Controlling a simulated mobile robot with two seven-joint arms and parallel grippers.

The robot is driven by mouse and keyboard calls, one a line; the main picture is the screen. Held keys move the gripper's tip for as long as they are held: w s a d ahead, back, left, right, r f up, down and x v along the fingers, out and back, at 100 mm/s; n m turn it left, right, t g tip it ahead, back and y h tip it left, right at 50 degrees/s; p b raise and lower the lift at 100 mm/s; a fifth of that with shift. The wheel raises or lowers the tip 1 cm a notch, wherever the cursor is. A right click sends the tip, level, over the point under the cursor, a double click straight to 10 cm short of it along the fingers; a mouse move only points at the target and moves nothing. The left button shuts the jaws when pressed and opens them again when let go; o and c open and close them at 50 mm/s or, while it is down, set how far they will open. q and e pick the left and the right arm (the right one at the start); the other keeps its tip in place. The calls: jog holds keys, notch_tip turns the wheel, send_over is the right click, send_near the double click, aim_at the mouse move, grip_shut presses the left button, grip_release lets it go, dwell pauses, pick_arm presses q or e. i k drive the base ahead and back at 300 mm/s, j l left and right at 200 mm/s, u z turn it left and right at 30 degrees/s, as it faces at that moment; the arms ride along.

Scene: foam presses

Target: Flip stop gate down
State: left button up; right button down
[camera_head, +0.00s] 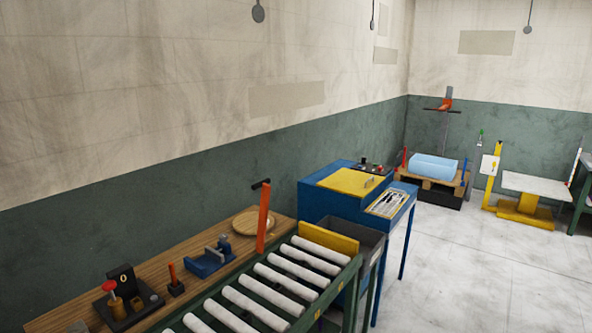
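A yellow plate (328,238), which looks like the stop gate, stands upright across the far end of the roller conveyor (262,292). An orange upright bar (264,218) with a black handle at its top stands at the conveyor's left side, close to the plate; whether the two are joined cannot be told. The conveyor has white rollers in a green frame, and no load lies on the rollers in view. Neither of my grippers is in view.
A wooden bench (197,247) along the wall holds a round board (252,221), a blue vise (209,262) and a black press (124,294). A blue machine (345,192) stands beyond the conveyor. Farther back are a pallet with blue foam (433,167) and a yellow lift table (524,208). The right floor is clear.

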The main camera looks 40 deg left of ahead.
aim_at(265, 189)
jog(key=i, duration=3.2)
jog(key=i+u, duration=0.15)
jog(key=u, duration=3.9)
